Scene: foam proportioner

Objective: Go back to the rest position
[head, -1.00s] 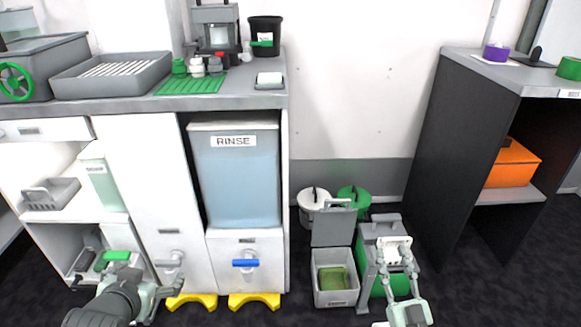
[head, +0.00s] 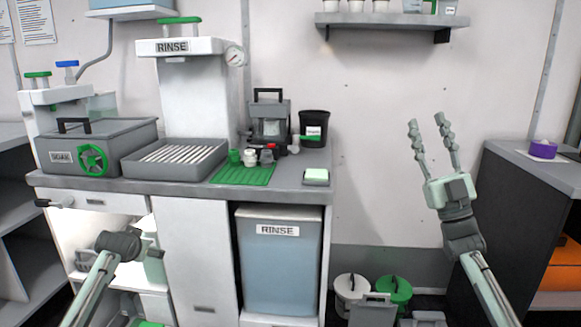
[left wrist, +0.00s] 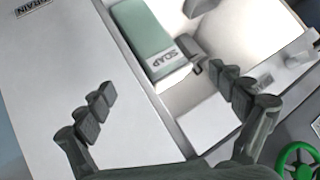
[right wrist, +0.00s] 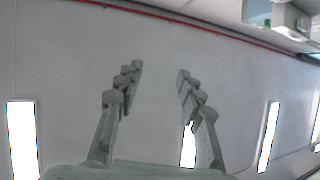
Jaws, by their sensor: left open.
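My right gripper (head: 430,122) is raised in front of the bare wall, right of the counter, with its fingers pointing up. Its fingers are apart and empty; in the right wrist view the open fingers (right wrist: 158,82) have only plain wall or ceiling surface behind them. My left arm comes in at the lower left of the head view, in front of the cabinet, its fingers hard to make out there. In the left wrist view my left gripper (left wrist: 165,95) is open and empty, with a green SOAP container (left wrist: 150,40) beyond its fingers.
The counter (head: 190,185) holds a grey SOAK bin (head: 100,150), a slatted tray (head: 175,160), a green mat (head: 243,175) and a black bucket (head: 314,130). A wall shelf (head: 390,20) is above. A side table (head: 520,160) stands at right. Wall space between is free.

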